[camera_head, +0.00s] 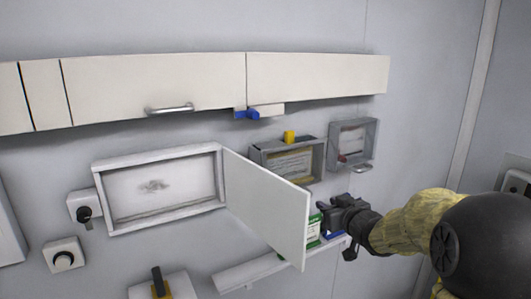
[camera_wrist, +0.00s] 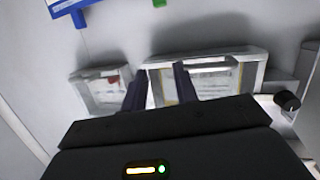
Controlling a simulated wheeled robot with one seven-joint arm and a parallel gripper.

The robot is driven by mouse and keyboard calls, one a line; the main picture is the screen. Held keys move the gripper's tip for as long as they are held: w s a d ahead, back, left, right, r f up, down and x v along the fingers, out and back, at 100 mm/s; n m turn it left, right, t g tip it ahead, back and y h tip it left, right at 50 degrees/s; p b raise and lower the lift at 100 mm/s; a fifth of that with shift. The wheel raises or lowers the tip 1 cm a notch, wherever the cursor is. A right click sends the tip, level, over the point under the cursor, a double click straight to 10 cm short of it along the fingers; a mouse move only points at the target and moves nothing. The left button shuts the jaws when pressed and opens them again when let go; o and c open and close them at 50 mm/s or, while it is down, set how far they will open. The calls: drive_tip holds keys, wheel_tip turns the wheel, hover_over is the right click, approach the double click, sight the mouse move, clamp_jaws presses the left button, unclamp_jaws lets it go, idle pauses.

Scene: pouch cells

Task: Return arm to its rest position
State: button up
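My gripper (camera_head: 328,212) is at the right of centre in the head view, just right of the open white door (camera_head: 265,205) and close to the shelf. In the wrist view my gripper (camera_wrist: 159,80) shows two dark fingers standing apart, with nothing visible held between them. My arm, with a yellowish sleeve, reaches in from the right edge. A green and white item (camera_head: 314,230) sits by the shelf, partly hidden by the door and close to the fingers. I cannot tell whether the gripper touches it.
The open door belongs to a wall box (camera_head: 158,228). Two grey wall boxes (camera_head: 257,155) (camera_head: 372,133) hang behind the gripper. A narrow shelf (camera_head: 248,274) runs below, and white cabinets (camera_head: 150,85) run above. Bare wall (camera_head: 420,120) lies to the right.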

drive_tip(key=s+a+f+m+g+h, duration=0.15)
drive_tip(key=s+f+g, duration=0.45)
drive_tip(key=s+f, duration=0.6)
drive_tip(key=s+f+m+g+h, duration=0.3)
drive_tip(key=s+f+g, duration=0.35)
drive_tip(key=s, duration=0.85)
drive_tip(key=s+b+x, duration=0.2)
drive_tip(key=b+x, duration=0.7)
drive_tip(key=shift+s+a+f, duration=0.15)
drive_tip(key=shift+s+f, duration=0.05)
drive_tip(key=shift+f, duration=0.3)
drive_tip(key=shift+n, duration=0.25)
drive_tip(key=shift+a, duration=0.1)
